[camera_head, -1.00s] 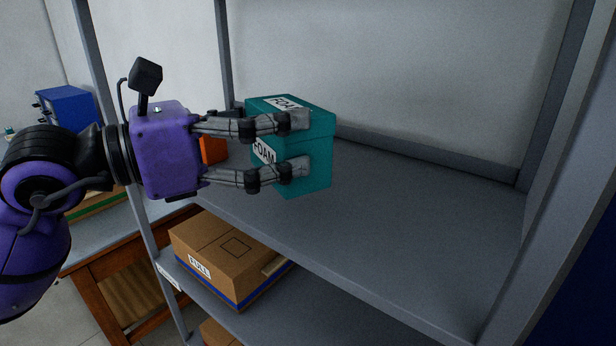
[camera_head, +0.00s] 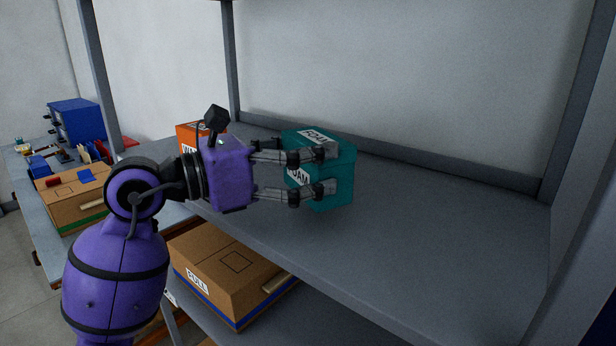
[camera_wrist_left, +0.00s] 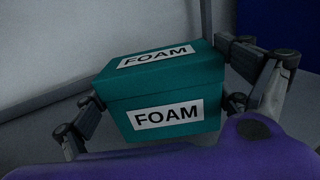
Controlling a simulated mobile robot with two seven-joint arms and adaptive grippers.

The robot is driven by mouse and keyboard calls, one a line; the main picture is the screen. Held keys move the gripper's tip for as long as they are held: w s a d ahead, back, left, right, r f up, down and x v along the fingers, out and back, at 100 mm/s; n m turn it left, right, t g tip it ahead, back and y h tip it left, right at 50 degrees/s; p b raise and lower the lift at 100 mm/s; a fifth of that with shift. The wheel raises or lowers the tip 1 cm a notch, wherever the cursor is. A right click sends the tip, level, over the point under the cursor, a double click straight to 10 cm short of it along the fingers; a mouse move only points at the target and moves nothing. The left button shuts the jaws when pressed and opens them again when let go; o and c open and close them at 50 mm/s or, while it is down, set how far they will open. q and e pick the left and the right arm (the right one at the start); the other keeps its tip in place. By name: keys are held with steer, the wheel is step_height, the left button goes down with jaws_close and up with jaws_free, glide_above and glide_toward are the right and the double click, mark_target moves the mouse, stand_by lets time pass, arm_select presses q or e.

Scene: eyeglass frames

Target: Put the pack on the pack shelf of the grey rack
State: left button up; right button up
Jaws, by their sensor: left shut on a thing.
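The pack is a teal box labelled FOAM (camera_head: 335,180). My left gripper (camera_head: 326,170) is shut on it, one finger above the other in the head view. The box is at the upper shelf (camera_head: 440,230) of the grey rack; I cannot tell whether its underside touches the shelf. In the left wrist view the pack (camera_wrist_left: 165,95) sits between the two fingers, with its FOAM labels facing the camera. My right gripper is not in view.
An orange box (camera_head: 188,136) stands on the same shelf, behind my left wrist. The upper shelf is clear to the right. Grey posts (camera_head: 570,110) bound the rack. A bench with a blue drawer unit (camera_head: 78,120) is at left.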

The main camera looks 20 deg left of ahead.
mark_target(297, 180)
arm_select(q)
steer(key=f, duration=0.1)
steer(key=w+f, duration=0.1)
steer(key=f, duration=0.1)
steer(key=shift+f, duration=0.2)
steer(key=shift+s+f, duration=0.1)
steer(key=shift+f, duration=0.15)
steer(key=shift+f, duration=0.15)
steer(key=o, duration=0.9)
steer(key=shift+f, duration=0.15)
steer(key=shift+o, duration=0.6)
